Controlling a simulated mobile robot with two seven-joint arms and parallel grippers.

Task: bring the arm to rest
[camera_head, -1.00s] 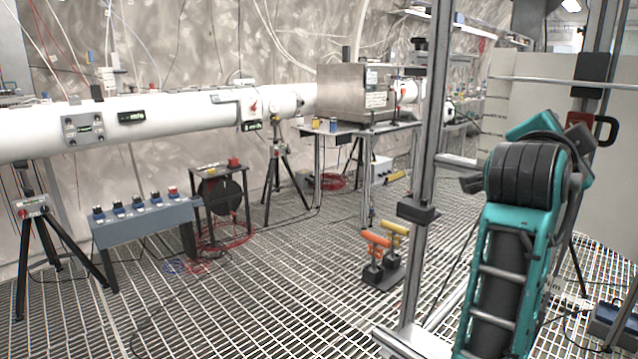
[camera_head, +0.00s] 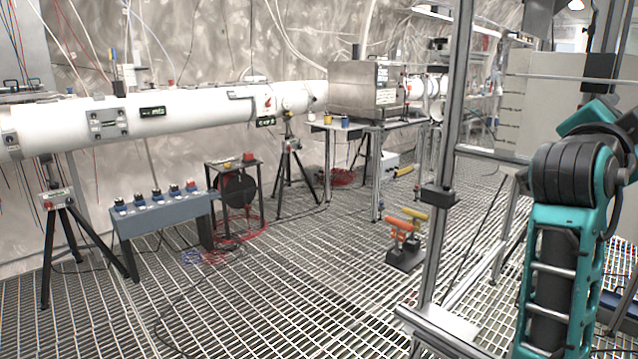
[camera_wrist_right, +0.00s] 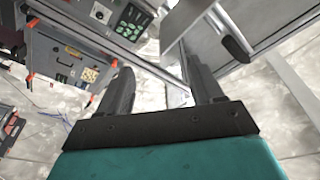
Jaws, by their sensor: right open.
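My right arm, teal and black, stands folded at the right of the head view, its black elbow joint (camera_head: 570,172) near the picture's edge. Its gripper is hidden in the head view. In the right wrist view my right gripper (camera_wrist_right: 160,84) is open, its two dark fingers spread apart with nothing held between them. My left arm and gripper are not in view.
A metal post (camera_head: 444,180) stands just left of my arm, and a pale panel (camera_head: 545,95) is behind it. A small stand with orange and yellow handles (camera_head: 405,258) sits on the grating floor. A blue-grey box bench (camera_head: 165,218) and tripod (camera_head: 62,225) stand left. Open floor lies between.

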